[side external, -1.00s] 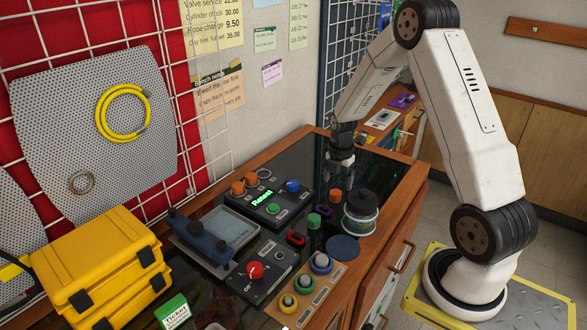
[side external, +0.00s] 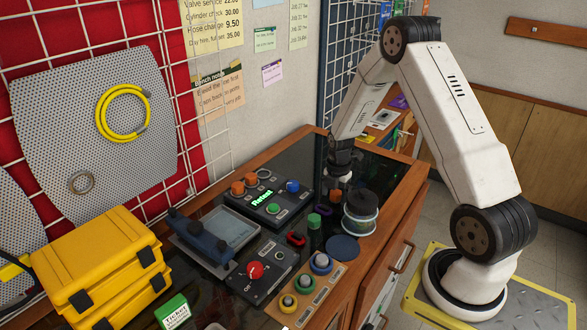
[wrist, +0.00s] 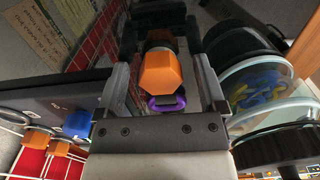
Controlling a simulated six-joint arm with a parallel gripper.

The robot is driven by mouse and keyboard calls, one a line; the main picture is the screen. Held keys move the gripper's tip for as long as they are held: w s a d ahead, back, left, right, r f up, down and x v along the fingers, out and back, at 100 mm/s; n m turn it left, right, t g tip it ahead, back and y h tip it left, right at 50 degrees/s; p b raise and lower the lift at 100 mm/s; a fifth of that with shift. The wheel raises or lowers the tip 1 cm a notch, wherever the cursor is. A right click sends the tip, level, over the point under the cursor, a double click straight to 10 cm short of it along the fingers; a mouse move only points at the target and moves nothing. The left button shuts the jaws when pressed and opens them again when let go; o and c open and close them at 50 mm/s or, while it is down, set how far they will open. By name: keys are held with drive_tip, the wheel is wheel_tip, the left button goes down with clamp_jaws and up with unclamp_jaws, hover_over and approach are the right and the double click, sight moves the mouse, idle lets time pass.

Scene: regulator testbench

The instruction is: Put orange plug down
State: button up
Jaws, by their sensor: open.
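The orange plug (side external: 334,196) stands on the dark bench top, left of a clear jar. In the side view its upper part is mostly hidden by my gripper (side external: 337,181), which points down just over it. In the wrist view the hexagonal orange plug (wrist: 160,75) lies between the two fingers of my gripper (wrist: 158,85). The fingers are open, with a visible gap on each side of the plug. A purple ring-shaped piece (wrist: 167,103) shows close beside the plug, and also in the side view (side external: 322,209).
The clear jar with a black lid (side external: 360,212) stands close on the right. A green block (side external: 314,221) and a red ring piece (side external: 296,239) lie in front. A control panel (side external: 270,203) with orange and blue knobs is to the left.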

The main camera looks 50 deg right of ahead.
sight(336, 192)
idle(0.3)
clamp_jaws()
drive_tip(key=shift+r, duration=0.2)
drive_tip(key=shift+r, duration=4.85)
